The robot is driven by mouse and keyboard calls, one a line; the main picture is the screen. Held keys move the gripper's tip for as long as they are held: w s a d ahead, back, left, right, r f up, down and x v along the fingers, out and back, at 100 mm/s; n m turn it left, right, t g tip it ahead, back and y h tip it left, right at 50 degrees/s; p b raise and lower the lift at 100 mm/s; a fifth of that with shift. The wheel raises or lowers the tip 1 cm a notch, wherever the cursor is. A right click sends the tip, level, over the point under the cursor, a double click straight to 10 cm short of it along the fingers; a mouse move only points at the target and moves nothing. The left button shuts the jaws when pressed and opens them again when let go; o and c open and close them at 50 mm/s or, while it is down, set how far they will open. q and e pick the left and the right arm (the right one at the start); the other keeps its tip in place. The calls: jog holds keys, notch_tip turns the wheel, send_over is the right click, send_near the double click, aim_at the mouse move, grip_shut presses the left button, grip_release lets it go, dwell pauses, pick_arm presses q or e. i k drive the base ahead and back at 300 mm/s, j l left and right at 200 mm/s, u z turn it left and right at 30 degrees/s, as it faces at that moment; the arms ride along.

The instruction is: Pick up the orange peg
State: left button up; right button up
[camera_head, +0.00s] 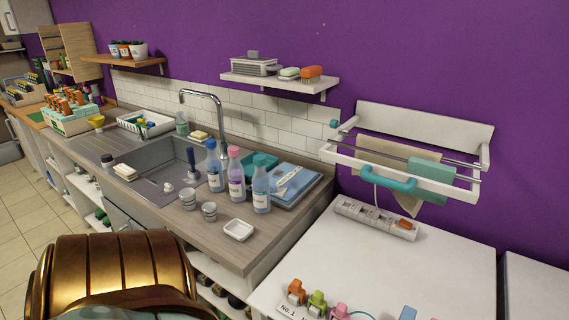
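An orange peg (296,292) stands at the bottom edge of the view, on the near white surface. It is at the left end of a row, beside a green peg (317,302) and a pink peg (340,311). A white label reading "No. 1" lies just in front of it. The lower part of the row is cut off by the frame. Neither of my grippers shows in this view, so nothing is seen touching the orange peg.
The white worktop (340,262) behind the pegs is mostly clear. A power strip (375,219) lies at its back under a wall rack (405,160). To the left, a counter holds a sink (150,170), several bottles, cups and a white dish (238,229).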

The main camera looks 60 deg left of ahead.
aim_at(296, 287)
jog(key=u, duration=1.7)
